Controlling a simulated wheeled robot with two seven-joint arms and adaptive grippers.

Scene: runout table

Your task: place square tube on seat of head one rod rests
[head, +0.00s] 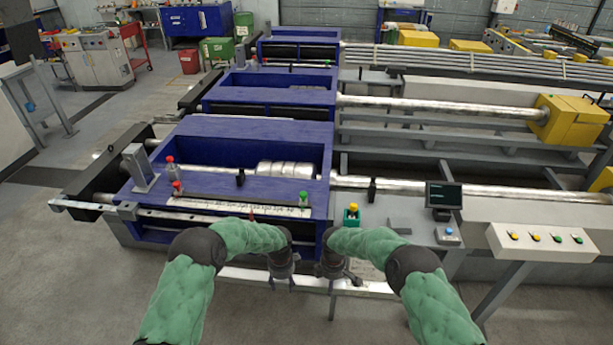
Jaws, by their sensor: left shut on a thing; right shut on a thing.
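A pale, shiny square tube (377,287) lies crosswise low in front of the nearest blue machine. My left gripper (282,284) is shut on it left of its middle. My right gripper (343,284) is shut on it further right. The fingers and wrists hide parts of the tube. The nearest blue head (222,128) has a steel rod through its open bay.
A silver rail (90,206) sticks out at the left front. A small monitor (444,196) and a button panel (541,241) are at right. Floor is free at front left.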

